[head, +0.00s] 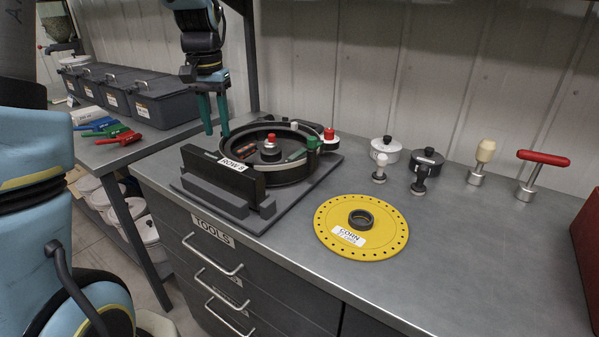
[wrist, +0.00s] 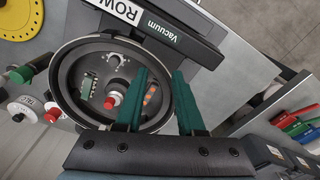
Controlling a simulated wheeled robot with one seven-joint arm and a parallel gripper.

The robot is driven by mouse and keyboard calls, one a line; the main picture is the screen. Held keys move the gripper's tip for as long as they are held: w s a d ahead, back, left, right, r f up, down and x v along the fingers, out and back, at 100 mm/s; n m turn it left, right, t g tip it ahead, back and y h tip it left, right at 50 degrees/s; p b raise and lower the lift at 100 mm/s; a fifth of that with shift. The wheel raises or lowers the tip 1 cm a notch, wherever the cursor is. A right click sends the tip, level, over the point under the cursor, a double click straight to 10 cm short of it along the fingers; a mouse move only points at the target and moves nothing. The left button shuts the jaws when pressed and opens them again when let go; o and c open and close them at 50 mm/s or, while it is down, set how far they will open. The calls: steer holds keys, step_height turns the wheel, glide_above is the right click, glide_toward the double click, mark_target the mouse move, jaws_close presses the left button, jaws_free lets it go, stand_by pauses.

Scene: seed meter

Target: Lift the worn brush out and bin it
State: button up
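The round black seed meter housing (head: 290,178) sits on a grey base on the bench, behind a dark block labelled ROW 8. It shows from above in the wrist view (wrist: 62,92). Inside are a red-topped hub (wrist: 112,98), a green toothed piece with pale bristles (wrist: 88,88) and an orange-marked piece (wrist: 151,94). I cannot tell for sure which piece is the worn brush. My gripper (head: 215,133) is above the housing's left rear side, fingers pointing down. Its green fingers (wrist: 161,75) are apart with nothing between them, partly covering the housing's rim.
A yellow CORN disc (head: 340,211) lies in front right of the meter. Knobs (head: 380,168), a wooden-handled tool (head: 482,160) and a red T-handle (head: 542,158) stand along the back. Coloured brushes (head: 110,131) and grey lidded bins (head: 150,97) are on the left table. The front right bench is clear.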

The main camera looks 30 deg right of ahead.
mark_target(295, 155)
steer(key=s+d+m+b, duration=0.2)
steer(key=d+m+b, duration=0.25)
steer(key=d, duration=1.35)
steer(key=shift+g, duration=0.3)
steer(key=shift+d+f+p, duration=0.2)
steer(key=shift+f+p, duration=1.6)
steer(key=shift+f, duration=3.15)
jaws_close()
